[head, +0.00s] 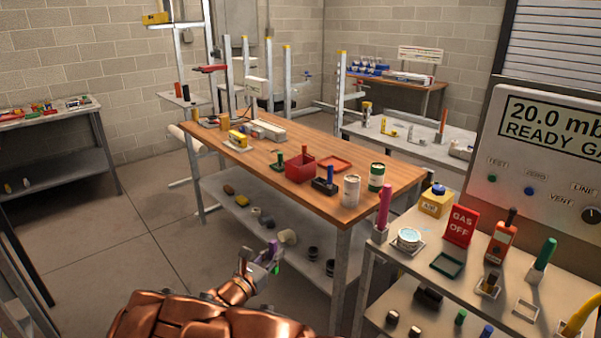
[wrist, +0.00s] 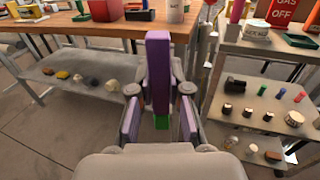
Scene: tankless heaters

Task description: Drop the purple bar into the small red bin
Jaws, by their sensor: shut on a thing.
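My gripper (head: 266,262) is low in the head view, in front of the wooden-topped table, and is shut on a purple bar (head: 272,246). In the wrist view the purple bar (wrist: 158,70) stands upright between the fingers (wrist: 159,115), with a green patch at its lower end. The small red bin (head: 300,170) stands on the wooden table, apart from my gripper and farther away. The bin also shows at the top of the wrist view (wrist: 104,10). Its inside is mostly hidden.
The wooden table (head: 225,150) has a lower shelf (head: 235,203) with several small items. Beside the bin are a black block with a blue peg (head: 326,184), a red tray (head: 336,163) and a white can (head: 351,191). A crowded bench (head: 405,262) stands at right. Floor at left is clear.

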